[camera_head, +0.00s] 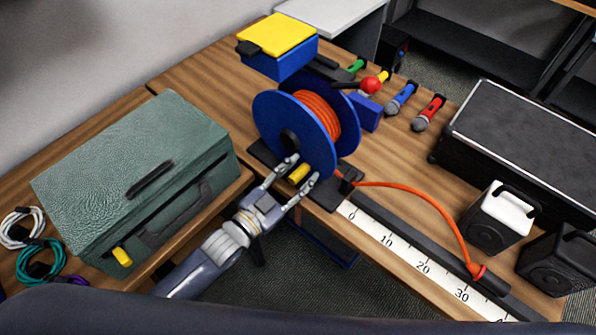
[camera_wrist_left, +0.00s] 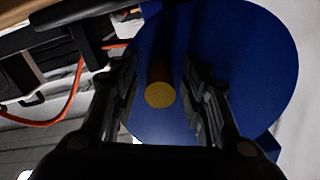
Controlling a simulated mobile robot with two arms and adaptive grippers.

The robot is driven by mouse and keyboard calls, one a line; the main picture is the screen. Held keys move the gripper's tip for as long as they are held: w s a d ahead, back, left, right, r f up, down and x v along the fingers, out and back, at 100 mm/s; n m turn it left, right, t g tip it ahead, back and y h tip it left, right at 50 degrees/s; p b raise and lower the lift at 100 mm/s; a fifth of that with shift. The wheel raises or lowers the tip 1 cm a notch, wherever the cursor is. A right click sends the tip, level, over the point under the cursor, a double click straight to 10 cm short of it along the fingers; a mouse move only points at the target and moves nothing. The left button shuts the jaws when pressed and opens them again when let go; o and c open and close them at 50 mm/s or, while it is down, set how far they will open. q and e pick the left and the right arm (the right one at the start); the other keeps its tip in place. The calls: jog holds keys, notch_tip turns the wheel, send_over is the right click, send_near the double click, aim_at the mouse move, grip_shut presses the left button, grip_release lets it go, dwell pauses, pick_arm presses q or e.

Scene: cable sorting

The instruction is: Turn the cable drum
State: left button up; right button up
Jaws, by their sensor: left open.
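The blue cable drum (camera_head: 265,118) with orange cable (camera_head: 322,112) wound on it stands upright on a dark base on the wooden table. A yellow crank handle (camera_head: 299,173) sticks out from the lower part of its near flange. My left gripper (camera_head: 295,177) is open, with its fingers on either side of the handle. In the left wrist view the yellow handle (camera_wrist_left: 160,94) lies between the open fingers (camera_wrist_left: 162,92), with visible gaps, against the blue flange (camera_wrist_left: 250,70). My right gripper is not in view.
The orange cable runs right along a scale (camera_head: 405,257) to a red end. A green case (camera_head: 140,165) stands left. A yellow-topped blue box (camera_head: 278,45) is behind the drum. Microphones (camera_head: 401,97), a black case (camera_head: 515,150) and small speakers (camera_head: 497,217) stand right.

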pick_arm(q)
jog(key=shift+w, duration=0.1)
grip_shut()
dwell(0.3)
jog(key=m, duration=0.1)
jog(key=w+a+f+m, duration=0.1)
jog(key=m, duration=0.1)
jog(key=shift+w+a+f+b, duration=0.1)
jog(key=shift+a+b, duration=0.2)
jog(key=shift+w+a+f+m+b, duration=0.15)
jog(key=shift+w+a+m, duration=0.3)
jog(key=shift+m, duration=0.55)
jog(key=shift+w+a+f+m+b, duration=0.2)
jog(key=shift+a+m, duration=0.3)
jog(key=shift+m, duration=0.5)
jog(key=shift+r, duration=0.15)
